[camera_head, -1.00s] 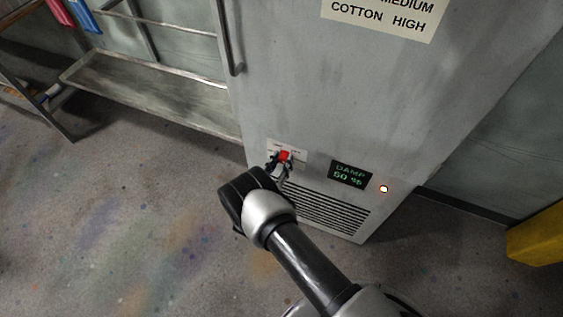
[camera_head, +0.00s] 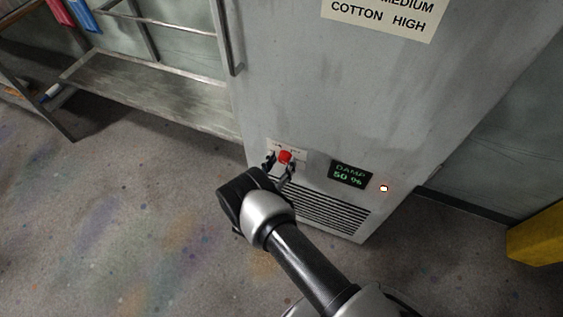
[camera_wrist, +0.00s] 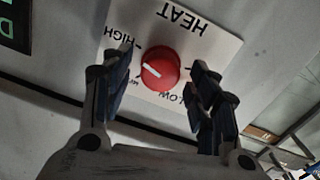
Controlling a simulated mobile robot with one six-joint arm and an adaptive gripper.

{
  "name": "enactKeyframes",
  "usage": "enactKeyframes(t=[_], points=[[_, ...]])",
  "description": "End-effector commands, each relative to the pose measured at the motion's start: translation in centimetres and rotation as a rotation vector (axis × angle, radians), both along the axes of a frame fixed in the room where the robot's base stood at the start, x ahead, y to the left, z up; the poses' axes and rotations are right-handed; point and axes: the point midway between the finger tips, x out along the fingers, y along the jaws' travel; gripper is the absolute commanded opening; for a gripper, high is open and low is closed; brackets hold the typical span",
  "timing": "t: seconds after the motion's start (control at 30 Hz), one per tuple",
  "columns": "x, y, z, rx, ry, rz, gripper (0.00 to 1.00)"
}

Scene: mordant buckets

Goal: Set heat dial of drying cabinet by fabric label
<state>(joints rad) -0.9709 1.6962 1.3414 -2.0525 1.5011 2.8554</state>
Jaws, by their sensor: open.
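The heat dial (camera_wrist: 161,68) is a red round knob on a white plate (camera_wrist: 215,48). The wrist view shows the plate upside down, lettered HEAT, HIGH and LOW, with a smaller partly hidden word between. The dial's white pointer line faces left in that view, between the HIGH mark and the small word. My gripper (camera_wrist: 161,60) is open, one finger on each side of the dial with gaps visible. In the head view the dial (camera_head: 285,156) sits low on the grey drying cabinet (camera_head: 300,90), with my gripper (camera_head: 281,164) at it. The label (camera_head: 384,17) reads "MEDIUM" and "COTTON HIGH"; its top is cut off.
A display (camera_head: 348,174) reading DAMP 50 % and a lit indicator (camera_head: 383,189) are right of the dial. A vent grille (camera_head: 325,211) lies below. A metal rack (camera_head: 150,95) stands left, a yellow object (camera_head: 538,235) right. The floor at left is clear.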

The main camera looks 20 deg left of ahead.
Motion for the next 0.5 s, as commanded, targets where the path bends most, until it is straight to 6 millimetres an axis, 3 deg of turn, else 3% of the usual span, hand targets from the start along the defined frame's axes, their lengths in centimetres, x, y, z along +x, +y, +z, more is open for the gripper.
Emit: enactKeyframes(t=[0.5], points=[[-9.7,1.2,0.2,-0.001,-0.001,0.005,0.54]])
